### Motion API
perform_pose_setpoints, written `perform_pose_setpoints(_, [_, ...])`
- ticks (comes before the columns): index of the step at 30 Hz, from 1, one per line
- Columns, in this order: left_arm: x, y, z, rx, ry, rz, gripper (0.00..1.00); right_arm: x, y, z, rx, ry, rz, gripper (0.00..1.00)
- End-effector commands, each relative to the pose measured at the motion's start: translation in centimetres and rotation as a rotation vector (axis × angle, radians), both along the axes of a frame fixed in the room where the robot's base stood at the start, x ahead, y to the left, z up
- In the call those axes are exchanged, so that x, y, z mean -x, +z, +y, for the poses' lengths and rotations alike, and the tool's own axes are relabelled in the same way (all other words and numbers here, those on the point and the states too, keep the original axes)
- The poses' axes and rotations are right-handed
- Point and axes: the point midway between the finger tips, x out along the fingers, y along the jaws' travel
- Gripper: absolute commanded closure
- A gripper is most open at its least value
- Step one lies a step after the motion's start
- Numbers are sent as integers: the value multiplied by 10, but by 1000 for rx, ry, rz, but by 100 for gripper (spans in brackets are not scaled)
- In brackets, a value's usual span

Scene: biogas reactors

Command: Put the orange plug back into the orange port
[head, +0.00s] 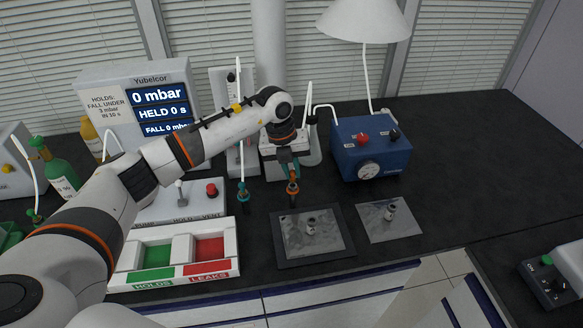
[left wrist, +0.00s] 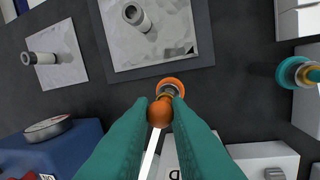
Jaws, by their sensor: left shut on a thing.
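My left gripper (head: 291,173) reaches over the bench from the left, pointing down. Its teal fingers are shut on the orange plug (left wrist: 160,112), whose round knob shows between the fingertips in the left wrist view. A short stem runs from the knob toward an orange ring (left wrist: 171,86), which looks like the collar of the orange port. In the head view the orange parts (head: 293,188) line up just below the fingertips. I cannot tell how far the plug sits in the port. My right gripper is not in view.
A teal fitting (head: 243,192) stands left of the orange one. Two grey plates with small cylinders, a dark-framed one (head: 282,253) and a plain one (head: 405,230), lie in front. A blue gauge box (head: 345,155) stands behind right. A green and red tray (head: 235,262) is at left.

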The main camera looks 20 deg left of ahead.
Motion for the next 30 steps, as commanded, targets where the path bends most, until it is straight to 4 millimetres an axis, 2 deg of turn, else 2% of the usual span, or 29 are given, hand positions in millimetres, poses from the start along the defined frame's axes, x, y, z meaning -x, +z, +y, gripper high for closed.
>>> perform_pose_setpoints(30, [0, -5, 0, 0, 0, -1, 100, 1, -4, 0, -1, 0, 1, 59])
